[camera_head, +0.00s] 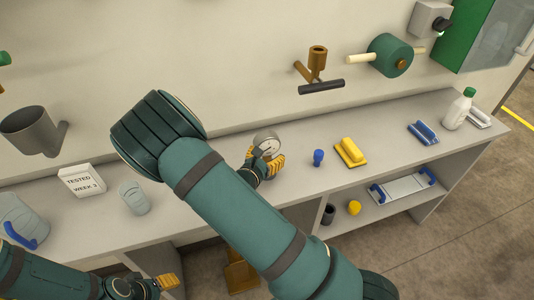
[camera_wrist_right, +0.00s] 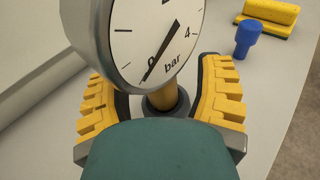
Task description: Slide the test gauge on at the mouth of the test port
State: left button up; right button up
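The test gauge (camera_head: 267,143) is a round white dial in a grey case, at the bench's middle. In the right wrist view its dial (camera_wrist_right: 150,38) stands above a brass stem and dark collar. My right gripper (camera_head: 263,166) is around the stem, its yellow fingers on either side (camera_wrist_right: 165,100); they look apart from it. A brass fitting with an upright open mouth (camera_head: 318,52), probably the test port, is on the wall above a black bar. My left gripper (camera_head: 150,287) is low at the left, only partly visible.
The bench (camera_head: 310,190) holds a blue plug (camera_head: 318,158), a yellow block (camera_head: 350,152), a blue-handled tool (camera_head: 422,132) and a white bottle (camera_head: 459,109). A teal roll (camera_head: 389,56) is on the wall. A sign (camera_head: 82,181) and grey cup (camera_head: 134,198) stand left.

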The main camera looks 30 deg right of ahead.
grip_shut()
